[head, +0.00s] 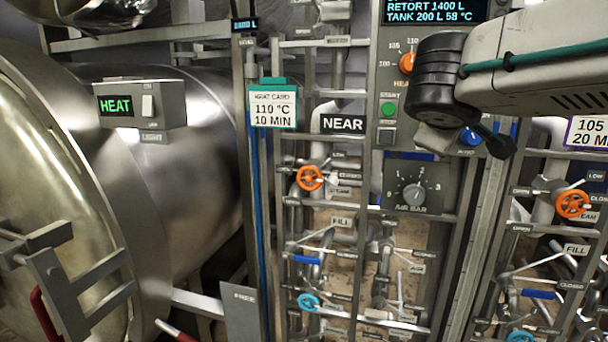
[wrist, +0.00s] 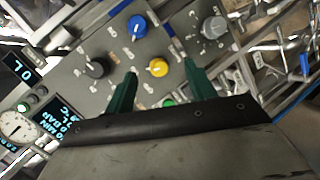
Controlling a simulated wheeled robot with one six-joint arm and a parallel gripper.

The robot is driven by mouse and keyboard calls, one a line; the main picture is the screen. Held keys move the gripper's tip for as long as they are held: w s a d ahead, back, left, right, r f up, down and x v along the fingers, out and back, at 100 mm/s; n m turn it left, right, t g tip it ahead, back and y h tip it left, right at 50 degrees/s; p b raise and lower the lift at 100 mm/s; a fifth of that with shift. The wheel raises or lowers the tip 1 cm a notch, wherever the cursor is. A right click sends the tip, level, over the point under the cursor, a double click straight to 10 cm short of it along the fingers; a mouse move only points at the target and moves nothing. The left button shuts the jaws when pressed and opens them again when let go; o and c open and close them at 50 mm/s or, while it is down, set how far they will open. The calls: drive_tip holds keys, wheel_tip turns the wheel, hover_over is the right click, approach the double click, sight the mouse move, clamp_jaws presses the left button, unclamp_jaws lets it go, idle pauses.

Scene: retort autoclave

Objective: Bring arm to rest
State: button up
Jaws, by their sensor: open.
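My arm (head: 545,60) reaches in from the upper right in the head view, in front of the control panel. In the wrist view my gripper (wrist: 160,72) is open, with two green fingers apart and nothing between them but the panel behind. A blue knob (wrist: 136,25) and a black knob (wrist: 96,67) lie beyond the left finger. In the head view the fingers are mostly hidden behind the black wrist joint (head: 443,80).
The retort vessel (head: 190,120) with its round door (head: 60,190) fills the left. Valve pipes with orange handwheels (head: 309,178) and levers stand below the panel, more at right (head: 572,204). A heat card (head: 273,108) hangs at centre. Grey rails (head: 478,235) run close below my arm.

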drive_tip(key=s+f+m+g+y, duration=0.7)
drive_tip(key=s+f+g, duration=0.3)
drive_tip(key=s+f, duration=1.2)
drive_tip(key=s+m, duration=0.1)
drive_tip(key=s, duration=0.2)
drive_tip(key=shift+s+d+g, duration=0.3)
drive_tip(key=shift+s+d, duration=0.05)
drive_tip(key=shift+d, duration=0.05)
idle(1.2)
